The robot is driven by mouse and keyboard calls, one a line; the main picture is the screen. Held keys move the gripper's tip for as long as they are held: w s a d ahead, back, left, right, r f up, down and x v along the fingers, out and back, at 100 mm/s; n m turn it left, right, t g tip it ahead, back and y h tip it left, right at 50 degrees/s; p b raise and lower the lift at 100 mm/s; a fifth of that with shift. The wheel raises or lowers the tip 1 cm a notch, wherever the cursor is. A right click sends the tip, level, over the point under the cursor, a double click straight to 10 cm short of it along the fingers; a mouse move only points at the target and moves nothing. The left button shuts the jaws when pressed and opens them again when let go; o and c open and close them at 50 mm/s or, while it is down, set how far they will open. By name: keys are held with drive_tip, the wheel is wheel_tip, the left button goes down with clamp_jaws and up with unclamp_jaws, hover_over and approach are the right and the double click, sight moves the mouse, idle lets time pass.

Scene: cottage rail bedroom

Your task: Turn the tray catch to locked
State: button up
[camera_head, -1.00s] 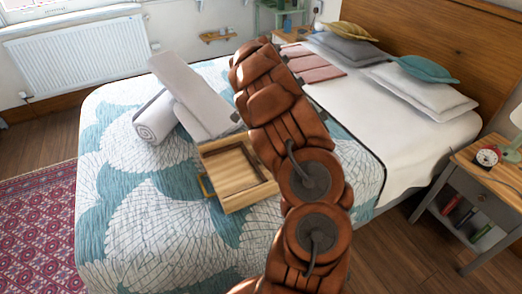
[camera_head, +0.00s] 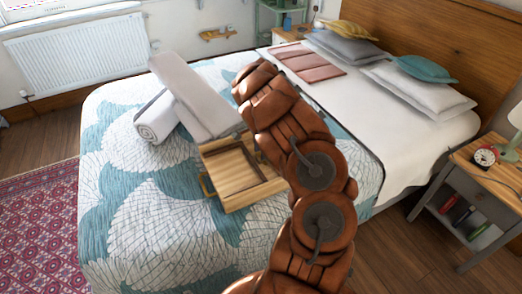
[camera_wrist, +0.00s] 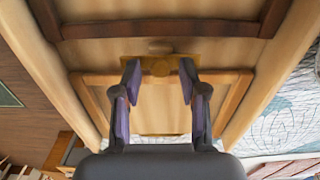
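The wooden tray (camera_head: 222,196) lies on the bed, with a brass handle (camera_head: 207,185) on its left side. My arm hides part of its right side. In the wrist view the tray's wooden frame (camera_wrist: 90,50) fills the picture. A brass catch (camera_wrist: 160,66) with a round knob sits in the upper middle. My gripper (camera_wrist: 160,76) is open, with one purple-padded finger on each side of the knob. I cannot tell whether the fingers touch the catch or which setting it is in. My gripper is hidden in the head view.
A rolled towel (camera_head: 158,118) and a long pale slab (camera_head: 190,90) lie beside the tray on the bed (camera_head: 130,225). Pillows (camera_head: 420,92) are by the headboard.

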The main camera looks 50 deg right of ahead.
clamp_jaws()
drive_tip(key=shift+f+n+b, duration=0.15)
drive_tip(key=shift+n+b, duration=0.15)
drive_tip(key=shift+b, duration=0.4)
drive_tip(key=shift+a+f+n+b, duration=0.1)
drive_tip(key=shift+n+b, duration=0.3)
drive_tip(key=shift+b, duration=0.3)
drive_tip(key=n+b, duration=0.2)
drive_tip(key=b, duration=0.1)
drive_tip(key=shift+n, duration=0.3)
drive_tip(key=shift+n+b, duration=0.8)
drive_tip(key=shift+n, duration=0.4)
drive_tip(key=n+b, duration=0.2)
drive_tip(key=n, duration=0.3)
drive_tip(key=shift+b, duration=0.35)
drive_tip(key=n, duration=0.2)
drive_tip(key=n+b, duration=0.1)
drive_tip(key=n, duration=0.3)
drive_tip(key=shift+r+b, duration=0.25)
drive_tip(key=shift+b, duration=0.1)
drive_tip(key=shift+n, duration=0.3)
